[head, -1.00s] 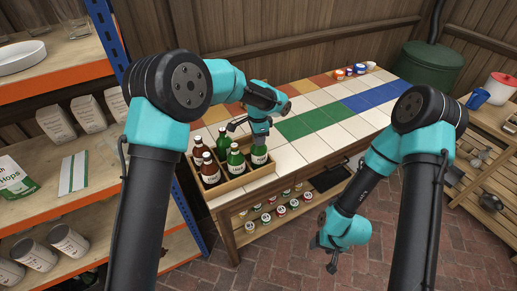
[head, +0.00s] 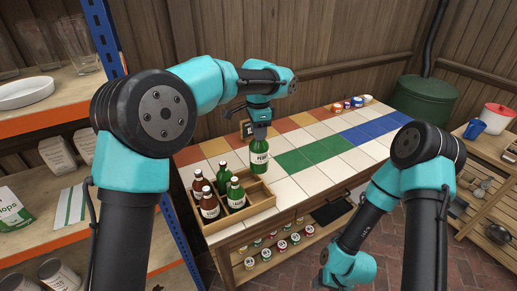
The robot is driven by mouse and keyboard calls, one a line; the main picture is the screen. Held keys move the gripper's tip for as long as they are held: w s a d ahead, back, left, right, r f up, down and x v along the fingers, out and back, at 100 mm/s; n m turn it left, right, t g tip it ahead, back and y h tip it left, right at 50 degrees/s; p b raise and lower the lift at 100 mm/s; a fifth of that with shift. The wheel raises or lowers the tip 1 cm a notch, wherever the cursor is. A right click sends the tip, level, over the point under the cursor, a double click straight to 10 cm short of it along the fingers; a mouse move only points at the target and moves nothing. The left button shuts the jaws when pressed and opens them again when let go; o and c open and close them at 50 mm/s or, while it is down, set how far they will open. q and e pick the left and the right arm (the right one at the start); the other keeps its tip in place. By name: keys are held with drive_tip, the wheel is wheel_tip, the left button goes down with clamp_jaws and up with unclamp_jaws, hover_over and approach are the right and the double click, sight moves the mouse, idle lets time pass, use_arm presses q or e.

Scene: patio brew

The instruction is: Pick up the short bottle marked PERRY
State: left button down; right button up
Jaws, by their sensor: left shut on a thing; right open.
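My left gripper (head: 260,132) is shut on a short green bottle marked PERRY (head: 259,158). It holds the bottle upright above the back right of the wooden crate (head: 245,223). The crate stands on the tiled table's near left end. Two brown bottles, one at the back (head: 198,182) and one in front (head: 209,206), stand in its left part. Two green bottles, one at the back (head: 224,178) and one in front (head: 236,196), stand beside them. The crate's right compartments look empty. My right gripper is out of view below the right arm.
The tiled table (head: 345,152) is mostly clear, with green and blue bands. Several small jars (head: 347,104) stand at its far end. A shelf (head: 60,120) is at left, a low wooden bench at right.

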use_arm(q)
wheel_tip(320, 180, up, 10)
drive_tip(key=shift+r, duration=0.2)
idle(0.5)
